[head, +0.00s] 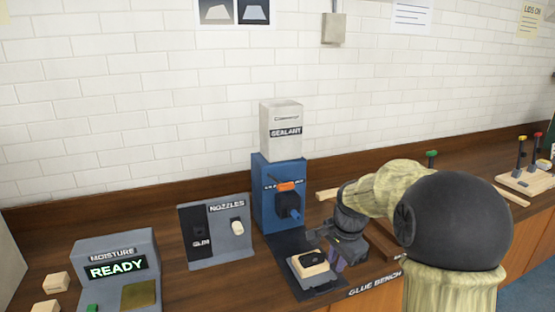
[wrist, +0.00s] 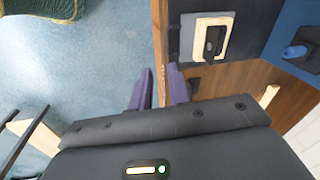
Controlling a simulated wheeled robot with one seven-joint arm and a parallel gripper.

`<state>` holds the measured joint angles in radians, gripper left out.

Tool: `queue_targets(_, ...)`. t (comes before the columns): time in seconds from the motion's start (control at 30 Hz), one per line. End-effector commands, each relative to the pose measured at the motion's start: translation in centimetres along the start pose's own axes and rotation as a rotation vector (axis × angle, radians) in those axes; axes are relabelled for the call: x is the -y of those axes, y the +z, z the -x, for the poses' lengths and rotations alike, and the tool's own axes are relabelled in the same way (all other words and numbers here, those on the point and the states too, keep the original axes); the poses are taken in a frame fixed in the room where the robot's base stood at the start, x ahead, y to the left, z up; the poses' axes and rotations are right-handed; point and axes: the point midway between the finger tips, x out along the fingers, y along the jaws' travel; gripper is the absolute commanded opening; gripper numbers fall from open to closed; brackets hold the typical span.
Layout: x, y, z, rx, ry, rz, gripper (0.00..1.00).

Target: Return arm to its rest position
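My arm reaches in from the right in the head view and ends in my dark gripper (head: 338,262) at the front of the glue bench. In the wrist view, the two purple fingers of my gripper (wrist: 160,88) stand apart with nothing visible between them. They are over the bench's front edge, with floor beyond. A pale wooden block with a black patch (head: 312,263) sits on the dark base plate of the blue sealant dispenser (head: 270,185), just left of my gripper. The block (wrist: 199,42) and part of the dispenser (wrist: 292,52) also show in the wrist view.
A nozzle stand (head: 217,240) and a moisture box reading READY (head: 118,270) are left of the dispenser. Small wooden blocks (head: 56,282) lie at far left. A board with coloured levers (head: 525,180) is at far right. Open blue floor (wrist: 110,70) lies beside the bench.

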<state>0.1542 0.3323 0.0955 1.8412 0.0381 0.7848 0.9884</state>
Motion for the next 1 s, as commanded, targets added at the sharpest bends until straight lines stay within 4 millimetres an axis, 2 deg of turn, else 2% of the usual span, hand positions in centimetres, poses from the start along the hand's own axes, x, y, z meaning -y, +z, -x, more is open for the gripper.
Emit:
queue_targets(0.4, -11.2, 8.4, -0.6, -0.05, 0.014, 0.774, 0.18)
queue_targets(0.57, -15.0, 10.7, -1.0, -0.06, 0.017, 1.009, 0.18)
queue_targets(0.7, -16.1, 11.4, -1.1, -0.064, 0.018, 1.085, 0.18)
queue_targets(1.0, -16.1, 11.3, -1.2, -0.064, 0.018, 1.087, 0.18)
